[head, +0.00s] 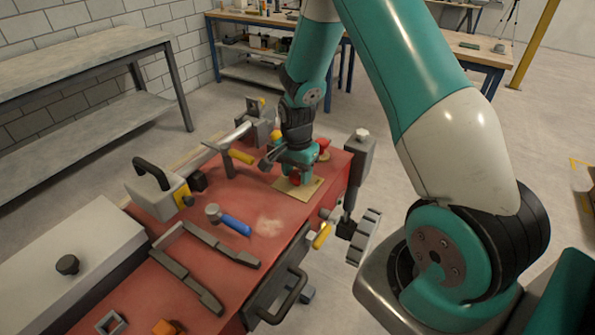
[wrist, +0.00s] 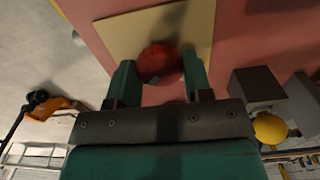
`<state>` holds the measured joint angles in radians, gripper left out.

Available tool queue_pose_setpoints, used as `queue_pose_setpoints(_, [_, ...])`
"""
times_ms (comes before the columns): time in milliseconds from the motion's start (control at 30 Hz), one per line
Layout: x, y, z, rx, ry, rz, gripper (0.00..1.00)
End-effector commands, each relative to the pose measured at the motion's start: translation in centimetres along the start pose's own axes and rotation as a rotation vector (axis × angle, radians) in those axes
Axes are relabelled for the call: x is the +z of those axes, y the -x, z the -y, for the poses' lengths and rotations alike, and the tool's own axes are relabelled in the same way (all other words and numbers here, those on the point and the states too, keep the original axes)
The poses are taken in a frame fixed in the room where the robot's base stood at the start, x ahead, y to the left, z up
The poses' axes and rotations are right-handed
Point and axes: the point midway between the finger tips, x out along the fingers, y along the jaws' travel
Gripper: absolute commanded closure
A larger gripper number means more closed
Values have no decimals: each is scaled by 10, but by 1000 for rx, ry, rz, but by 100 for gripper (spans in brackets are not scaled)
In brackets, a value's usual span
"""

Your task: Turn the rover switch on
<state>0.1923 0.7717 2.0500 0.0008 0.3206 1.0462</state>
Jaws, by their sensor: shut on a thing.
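A round red knob (wrist: 160,63) sits on a flat tan plate (wrist: 115,32) and appears to be the rover switch. My gripper (wrist: 160,76) points down at it, with one green finger on each side, shut on the knob. In the head view my gripper (head: 295,170) is over the tan plate (head: 312,187) near the far right part of the red bench top, and a bit of the red knob (head: 295,180) shows below it. The fingers hide much of the knob there. Whether the switch is on cannot be told.
A grey box with a black handle (head: 160,190) stands left. A grey post (head: 357,165) rises close right of my gripper. A second red knob (head: 323,150) is behind it.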

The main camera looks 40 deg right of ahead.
Motion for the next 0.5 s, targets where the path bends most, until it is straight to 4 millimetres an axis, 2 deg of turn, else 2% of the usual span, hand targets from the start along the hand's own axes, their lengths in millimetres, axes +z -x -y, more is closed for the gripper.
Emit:
queue_pose_setpoints(167, [0,1,2,-5,1,0,78])
queue_pose_setpoints(200, [0,1,2,-6,1,0,45])
queue_pose_setpoints(267, [0,1,2,-5,1,0,31])
queue_pose_setpoints(300, [0,1,1,-4,1,0,28])
queue_pose_setpoints(500, [0,0,1,-2,1,0,28])
